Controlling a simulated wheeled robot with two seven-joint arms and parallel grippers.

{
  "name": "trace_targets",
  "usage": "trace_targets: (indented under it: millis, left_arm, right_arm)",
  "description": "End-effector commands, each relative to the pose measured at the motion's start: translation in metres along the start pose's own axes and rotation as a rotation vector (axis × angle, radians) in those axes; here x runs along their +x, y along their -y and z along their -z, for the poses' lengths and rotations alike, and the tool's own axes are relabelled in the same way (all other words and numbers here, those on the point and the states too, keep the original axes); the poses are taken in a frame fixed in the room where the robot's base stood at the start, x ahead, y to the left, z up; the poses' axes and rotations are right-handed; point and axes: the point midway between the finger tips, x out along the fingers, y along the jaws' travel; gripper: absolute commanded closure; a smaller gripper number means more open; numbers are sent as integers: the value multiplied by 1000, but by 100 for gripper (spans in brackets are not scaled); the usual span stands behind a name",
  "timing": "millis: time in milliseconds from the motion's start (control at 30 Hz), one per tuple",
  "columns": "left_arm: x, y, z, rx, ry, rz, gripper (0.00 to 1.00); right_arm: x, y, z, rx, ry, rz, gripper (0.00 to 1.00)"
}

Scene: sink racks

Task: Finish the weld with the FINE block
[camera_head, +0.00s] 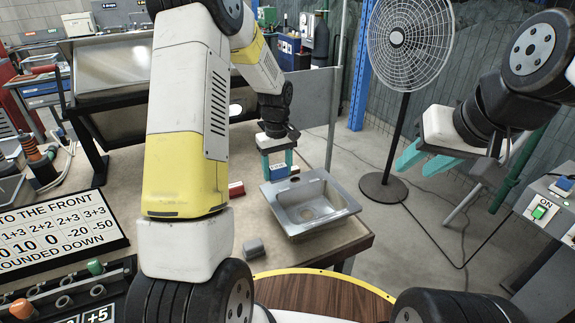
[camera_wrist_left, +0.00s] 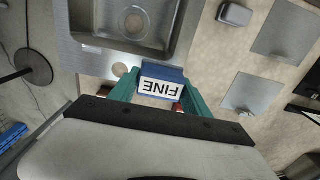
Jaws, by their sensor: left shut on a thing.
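My left gripper (camera_head: 277,163) is shut on the blue FINE block (camera_head: 277,172), near the back left corner of the metal sink (camera_head: 345,204). In the left wrist view the FINE block (camera_wrist_left: 161,86) sits between the teal fingers, its white label upside down, overlapping the rim of the sink (camera_wrist_left: 92,62). I cannot tell whether the block touches the sink. My right gripper (camera_head: 424,161) hangs at the right, its teal fingers apart and empty, away from the sink.
A red block (camera_head: 236,188) and a grey block (camera_head: 254,248) lie on the workbench left of the sink. Flat grey plates (camera_wrist_left: 283,32) also lie there. A standing fan (camera_head: 408,45) is behind right. A control box with a green button (camera_head: 540,212) is at far right.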

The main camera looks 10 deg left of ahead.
Motion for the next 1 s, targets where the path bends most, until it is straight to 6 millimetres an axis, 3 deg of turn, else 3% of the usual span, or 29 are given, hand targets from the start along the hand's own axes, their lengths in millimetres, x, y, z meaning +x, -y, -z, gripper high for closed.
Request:
trace_targets:
  millis: [300, 1000]
  left_arm:
    - [-26, 5, 1, 0, -1, -2, 88]
    - [-27, 2, -1, 15, 0, 0, 88]
  right_arm:
    - [0, 0, 0, 0, 0, 0, 64]
    - [0, 0, 0, 0, 0, 0, 64]
